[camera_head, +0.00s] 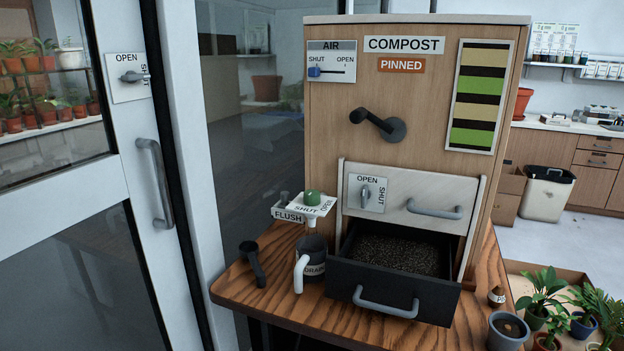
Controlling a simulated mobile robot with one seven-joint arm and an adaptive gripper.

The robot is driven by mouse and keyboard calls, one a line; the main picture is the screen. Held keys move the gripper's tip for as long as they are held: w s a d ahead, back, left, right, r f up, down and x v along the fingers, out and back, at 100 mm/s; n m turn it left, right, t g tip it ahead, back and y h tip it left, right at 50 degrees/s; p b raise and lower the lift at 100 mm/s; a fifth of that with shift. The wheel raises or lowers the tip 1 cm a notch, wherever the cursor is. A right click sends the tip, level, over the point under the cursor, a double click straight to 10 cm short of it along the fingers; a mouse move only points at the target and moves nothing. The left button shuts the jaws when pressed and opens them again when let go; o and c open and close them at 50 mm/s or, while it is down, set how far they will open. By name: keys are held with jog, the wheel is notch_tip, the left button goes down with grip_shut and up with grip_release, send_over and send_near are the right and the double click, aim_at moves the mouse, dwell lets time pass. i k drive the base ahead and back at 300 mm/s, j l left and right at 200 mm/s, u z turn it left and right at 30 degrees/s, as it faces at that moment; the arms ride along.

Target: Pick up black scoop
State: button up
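The black scoop (257,268) is on the left part of the wooden table (235,294), left of the dark mug. Its round cup end is toward the back and its handle points toward the front edge. Nothing covers it in this view. My gripper does not show in the head view.
A dark mug (315,262) with a pale handle stands right of the scoop, below the flush valve (312,198). The compost cabinet (340,130) has its black drawer (350,278) pulled out, holding dark granules. A glass door (60,230) is at left. Potted palms (545,295) stand at lower right.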

aim_at(248, 251)
jog(key=k+l+u, duration=0.15)
jog(key=k+l, duration=0.45)
jog(key=l, duration=0.15)
jog(key=u, duration=1.35)
jog(key=i+l, duration=0.5)
jog(key=i, duration=0.15)
jog(key=i+l+u, duration=0.1)
jog(key=i+l, duration=0.35)
jog(key=i, duration=0.15)
